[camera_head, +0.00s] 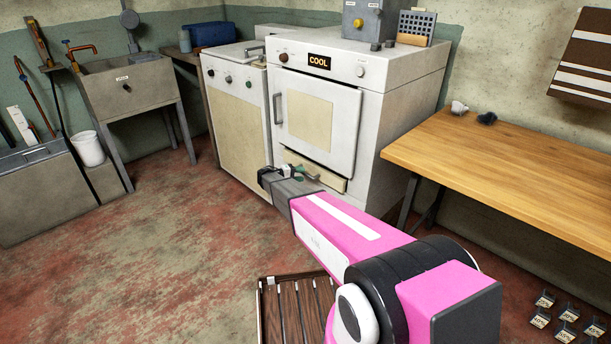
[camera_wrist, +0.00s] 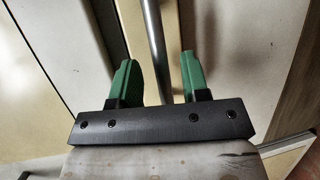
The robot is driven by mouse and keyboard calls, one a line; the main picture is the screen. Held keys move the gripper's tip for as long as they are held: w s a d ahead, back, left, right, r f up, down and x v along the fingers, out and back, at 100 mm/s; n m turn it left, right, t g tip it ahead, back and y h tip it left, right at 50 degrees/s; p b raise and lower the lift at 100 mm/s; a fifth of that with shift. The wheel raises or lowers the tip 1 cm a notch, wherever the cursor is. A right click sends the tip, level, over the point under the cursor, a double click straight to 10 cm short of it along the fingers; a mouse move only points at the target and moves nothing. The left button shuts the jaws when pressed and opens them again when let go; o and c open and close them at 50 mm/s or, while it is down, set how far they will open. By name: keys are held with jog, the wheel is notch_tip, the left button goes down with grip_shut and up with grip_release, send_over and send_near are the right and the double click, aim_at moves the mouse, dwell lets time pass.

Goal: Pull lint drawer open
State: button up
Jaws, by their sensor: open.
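The lint drawer (camera_head: 335,184) is a low, beige front below the door of the white dryer (camera_head: 405,105). It looks shut, flush or nearly so; part of it is hidden by my gripper and arm. My gripper (camera_head: 286,170) is in front of the drawer's left part, its green fingers apart. In the wrist view, my gripper (camera_wrist: 159,65) is open, with a round metal bar (camera_wrist: 154,40), seemingly the drawer handle, running between the fingers. The bar lies nearer the right finger's side than the far left, with gaps on both sides. I cannot see any contact.
The dryer door (camera_head: 318,118) above is shut. A white washer-like cabinet (camera_head: 238,110) stands directly to the left. A wooden table (camera_head: 490,165) is to the right, and a slatted wooden thing (camera_head: 297,310) lies low in front. The floor (camera_head: 170,240) at left is clear.

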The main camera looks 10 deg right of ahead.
aim_at(306, 174)
jog(key=shift+x, duration=1.55)
grip_shut()
jog(key=s+a, duration=1.3)
jog(key=a, duration=0.5)
jog(key=shift+s+a, duration=0.25)
jog(key=shift+a, duration=0.05)
grip_release()
